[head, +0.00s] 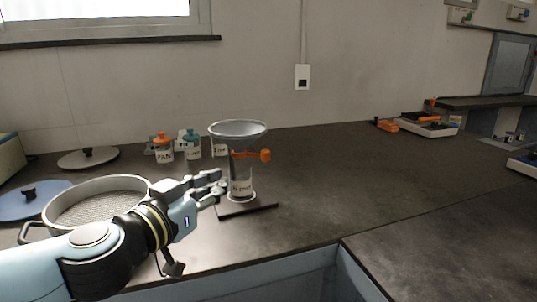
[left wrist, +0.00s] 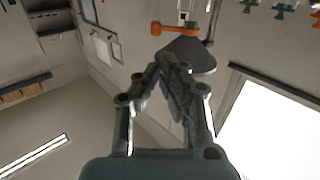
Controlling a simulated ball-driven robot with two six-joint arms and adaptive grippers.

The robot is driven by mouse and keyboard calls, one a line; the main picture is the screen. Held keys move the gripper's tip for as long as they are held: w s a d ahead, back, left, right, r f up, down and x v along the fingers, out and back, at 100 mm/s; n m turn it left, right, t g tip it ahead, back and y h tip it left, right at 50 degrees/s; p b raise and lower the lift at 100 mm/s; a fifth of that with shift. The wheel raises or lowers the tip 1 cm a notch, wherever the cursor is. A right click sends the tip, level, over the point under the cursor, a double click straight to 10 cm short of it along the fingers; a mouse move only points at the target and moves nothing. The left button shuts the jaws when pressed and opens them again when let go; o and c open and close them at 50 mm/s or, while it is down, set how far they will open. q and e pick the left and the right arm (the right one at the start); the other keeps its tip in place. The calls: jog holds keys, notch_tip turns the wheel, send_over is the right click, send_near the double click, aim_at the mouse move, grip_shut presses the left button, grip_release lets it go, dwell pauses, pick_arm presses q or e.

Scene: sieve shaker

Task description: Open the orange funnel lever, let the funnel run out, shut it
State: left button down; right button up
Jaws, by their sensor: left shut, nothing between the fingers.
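The grey funnel (head: 238,130) stands on a stand with a dark base (head: 258,209). The orange lever (head: 264,155) sits below the funnel bowl and points right, about level. It also shows in the left wrist view (left wrist: 172,28), beyond the fingertips. The funnel's contents are hidden. My right gripper is out of view.
A round sieve pan (head: 97,184) and a blue lid (head: 38,204) lie at the left, partly behind my arm. An orange-lidded jar (head: 162,149) and a teal-lidded jar (head: 191,147) stand behind.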

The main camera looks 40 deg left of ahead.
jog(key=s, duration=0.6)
pick_arm(q)
jog(key=p, duration=0.2)
send_near(262, 156)
jog(key=p+x, duration=0.1)
jog(key=x, duration=0.5)
jog(key=shift+w+a+r+p, duration=0.1)
jog(key=shift+r+p, duration=0.05)
jog(key=shift+p, duration=0.2)
jog(key=shift+w+a, duration=0.1)
jog(key=shift+w, duration=0.4)
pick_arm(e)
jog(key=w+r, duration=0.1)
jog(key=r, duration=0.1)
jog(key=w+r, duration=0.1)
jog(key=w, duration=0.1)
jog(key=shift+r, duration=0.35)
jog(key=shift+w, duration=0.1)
pick_arm(q)
jog(key=shift+f, duration=0.2)
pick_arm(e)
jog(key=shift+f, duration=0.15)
